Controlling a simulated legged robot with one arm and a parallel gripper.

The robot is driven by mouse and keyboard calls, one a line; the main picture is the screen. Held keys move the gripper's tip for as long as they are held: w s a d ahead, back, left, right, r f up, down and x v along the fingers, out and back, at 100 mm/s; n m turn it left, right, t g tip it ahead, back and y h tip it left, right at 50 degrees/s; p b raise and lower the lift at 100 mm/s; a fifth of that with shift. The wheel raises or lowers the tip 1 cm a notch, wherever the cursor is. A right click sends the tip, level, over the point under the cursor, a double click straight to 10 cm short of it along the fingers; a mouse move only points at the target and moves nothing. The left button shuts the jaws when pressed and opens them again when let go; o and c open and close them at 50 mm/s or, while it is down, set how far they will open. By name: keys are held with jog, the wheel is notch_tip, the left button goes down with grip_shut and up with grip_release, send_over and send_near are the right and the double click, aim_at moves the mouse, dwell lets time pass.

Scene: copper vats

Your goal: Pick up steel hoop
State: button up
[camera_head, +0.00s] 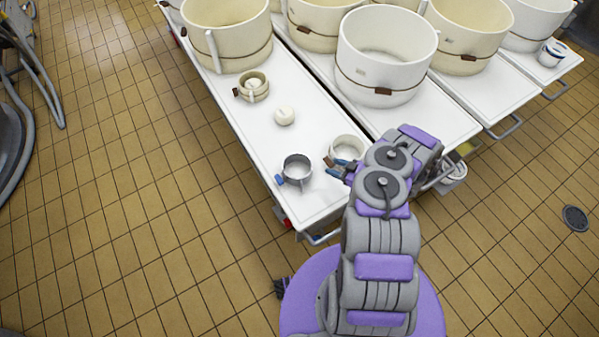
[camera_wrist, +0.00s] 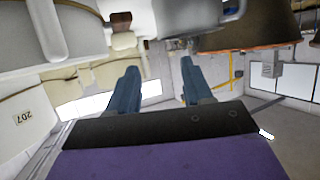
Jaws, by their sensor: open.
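The steel hoop (camera_head: 297,171) is a small grey metal ring with a blue tab on its lower left side. It sits near the front end of the white table in the head view. My gripper (camera_head: 338,167) is just to the right of the hoop, apart from it in the picture, with blue fingers pointing left. In the wrist view my gripper (camera_wrist: 158,78) is open, with nothing seen between its two fingers. I cannot make out the hoop for certain in the wrist view.
A cream hoop (camera_head: 348,143) with a brown clasp stands right behind my gripper. A round white piece (camera_head: 284,116) and a small cream hoop (camera_head: 254,83) lie farther back on the white table (camera_head: 237,120). Large vats (camera_head: 385,90) stand behind.

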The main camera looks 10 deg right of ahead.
aim_at(310, 160)
jog(key=x, duration=0.2)
jog(key=b+x, duration=0.1)
jog(key=x, duration=0.4)
jog(key=shift+s+a+r+b, duration=0.2)
jog(key=shift+s+a+b, duration=0.1)
jog(key=shift+a+b, duration=0.1)
jog(key=b+x, duration=0.1)
jog(key=x, duration=0.3)
jog(key=shift+w+d+f+b, duration=0.25)
jog(key=shift+b, duration=0.15)
jog(key=shift+w+a+f, duration=0.2)
jog(key=shift+w+a, duration=0.15)
jog(key=shift+a, duration=0.35)
jog(key=shift+d, duration=0.2)
grip_shut()
